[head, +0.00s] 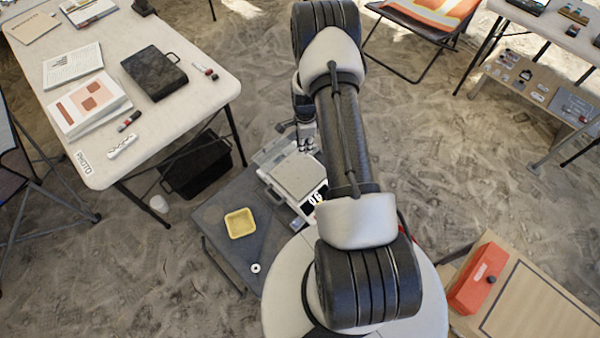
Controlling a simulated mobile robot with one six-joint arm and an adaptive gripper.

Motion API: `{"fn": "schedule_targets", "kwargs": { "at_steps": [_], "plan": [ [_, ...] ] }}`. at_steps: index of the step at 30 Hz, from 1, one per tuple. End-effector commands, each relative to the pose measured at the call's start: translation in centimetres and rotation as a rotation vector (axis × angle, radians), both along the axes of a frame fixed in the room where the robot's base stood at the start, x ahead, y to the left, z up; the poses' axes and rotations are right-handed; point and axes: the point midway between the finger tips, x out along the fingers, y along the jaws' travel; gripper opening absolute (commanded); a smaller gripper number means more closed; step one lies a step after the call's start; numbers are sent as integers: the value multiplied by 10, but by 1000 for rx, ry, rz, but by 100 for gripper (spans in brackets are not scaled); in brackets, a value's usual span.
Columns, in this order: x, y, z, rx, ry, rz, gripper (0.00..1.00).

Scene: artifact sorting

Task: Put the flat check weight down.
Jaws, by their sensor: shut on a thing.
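My gripper (306,143) points down near the far edge of a white scale (292,178), partly covered by my arm. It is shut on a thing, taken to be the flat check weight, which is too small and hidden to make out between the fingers. The scale has a flat pale plate and a dark display (314,197) with light digits. I cannot tell whether the gripper is over the plate or beyond it.
The scale stands on a low grey table (225,208) with a yellow tray (240,223) and a small white ring (255,268). A white table (100,45) with papers and a dark case (155,73) stands at left. A black crate (197,165) sits on the sand.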

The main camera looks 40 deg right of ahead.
Motion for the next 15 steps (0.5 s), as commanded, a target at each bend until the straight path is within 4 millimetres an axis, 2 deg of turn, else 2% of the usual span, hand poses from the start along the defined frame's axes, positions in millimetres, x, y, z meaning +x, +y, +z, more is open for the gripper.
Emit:
{"fn": "schedule_targets", "kwargs": {
  "at_steps": [15],
  "plan": [
    [-1,0,-131,1,2,-6,0]
  ]
}}
